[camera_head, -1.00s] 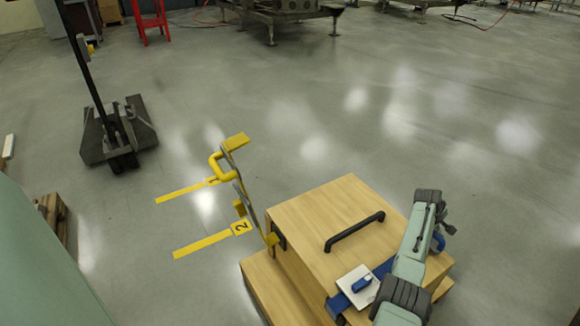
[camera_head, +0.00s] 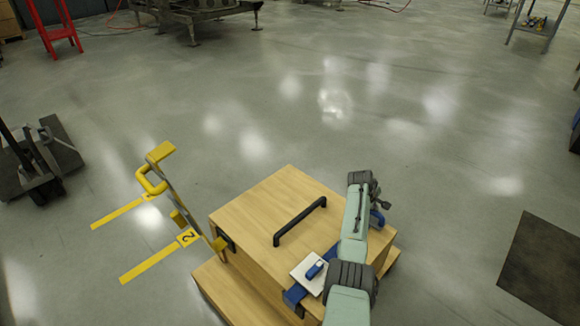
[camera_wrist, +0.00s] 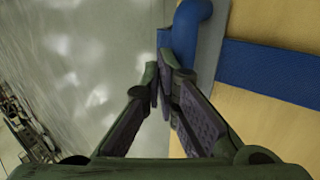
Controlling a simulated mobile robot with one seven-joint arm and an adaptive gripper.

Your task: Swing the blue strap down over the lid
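The box is a wooden crate with a flat lid (camera_head: 265,200) and a black bar handle (camera_head: 300,222). The blue strap (camera_head: 295,296) shows at the lid's near edge; in the wrist view a flat blue band (camera_wrist: 275,72) runs across the wood. A blue curved grip (camera_head: 376,218) shows beyond my arm; a blue rounded piece (camera_wrist: 192,18) shows beside my fingers in the wrist view. My gripper (camera_wrist: 156,72) has its fingers together beside that blue piece, with nothing clearly between them. My arm hides part of the strap and lid.
A white plate with a blue knob (camera_head: 314,268) sits near the lid's front edge. A yellow-handled metal lever (camera_head: 165,185) stands at the left side. Yellow floor stripes (camera_head: 150,262) lie left of it. A dark mat (camera_head: 545,270) lies at right. Floor around is mostly clear.

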